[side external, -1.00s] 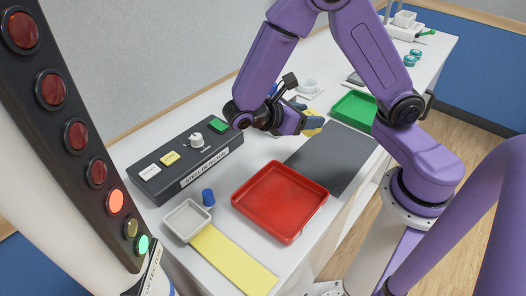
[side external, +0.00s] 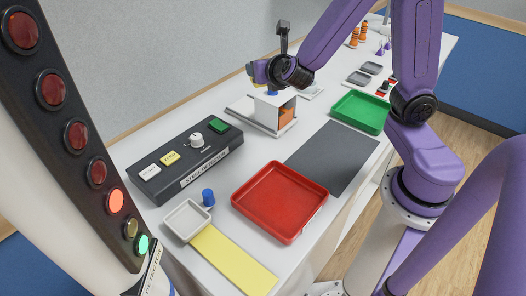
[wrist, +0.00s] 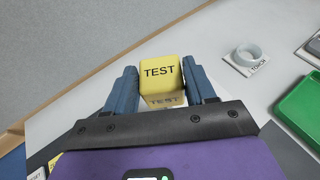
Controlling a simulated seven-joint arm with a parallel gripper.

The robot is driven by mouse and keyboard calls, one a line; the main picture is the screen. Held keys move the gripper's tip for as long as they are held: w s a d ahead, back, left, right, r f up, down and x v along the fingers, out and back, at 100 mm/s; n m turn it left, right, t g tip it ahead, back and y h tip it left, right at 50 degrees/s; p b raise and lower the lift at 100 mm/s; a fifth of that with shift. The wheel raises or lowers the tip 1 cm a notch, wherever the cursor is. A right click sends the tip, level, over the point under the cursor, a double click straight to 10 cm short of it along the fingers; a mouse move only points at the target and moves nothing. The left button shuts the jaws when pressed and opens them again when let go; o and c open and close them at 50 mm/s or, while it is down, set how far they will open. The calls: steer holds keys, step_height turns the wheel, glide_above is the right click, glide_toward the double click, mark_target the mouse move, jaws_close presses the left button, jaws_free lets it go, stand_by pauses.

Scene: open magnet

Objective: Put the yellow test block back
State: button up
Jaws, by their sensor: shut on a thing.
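The yellow test block (wrist: 160,70), marked TEST, is between the two blue-grey fingers of my gripper (wrist: 162,88) in the wrist view. My gripper is shut on it. In the side view my gripper (side external: 258,71) is raised over the back of the table, near a white boxy stand (side external: 272,110) with a blue top piece and an orange part inside. The block shows only as a small yellow patch there. I cannot tell how far it is above the table or which spot is its own.
A black steel-detector box (side external: 190,160) with buttons and a knob, a red tray (side external: 280,197), a grey mat (side external: 330,158) and a green tray (side external: 360,112) lie on the table. In the wrist view, a white ring (wrist: 248,54) sits by a TORCH label.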

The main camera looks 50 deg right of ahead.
steer(key=shift+a+f+n+t+y, duration=0.15)
steer(key=shift+a+n+t+y, duration=0.15)
steer(key=shift+n+y, duration=0.3)
steer(key=shift+a+f+n+y, duration=0.25)
steer(key=shift+n+y, duration=0.05)
steer(key=shift+y, duration=0.1)
steer(key=s+a+f+m+g+h, duration=0.15)
steer(key=s+m+g+h, duration=0.3)
steer(key=s, duration=0.55)
steer(key=s+a+m+g+h, duration=0.3)
steer(key=s+m, duration=0.2)
steer(key=s, duration=0.4)
steer(key=w+f, duration=0.3)
steer(key=w, duration=0.1)
steer(key=w+a+f, duration=0.1)
steer(key=w+f, duration=0.2)
steer(key=w, duration=0.1)
steer(key=w+a+f, duration=0.1)
steer(key=w+f, duration=0.2)
steer(key=w, duration=0.2)
steer(key=shift+f, duration=0.4)
steer(key=shift+w+f, duration=0.1)
steer(key=shift+f, duration=1.6)
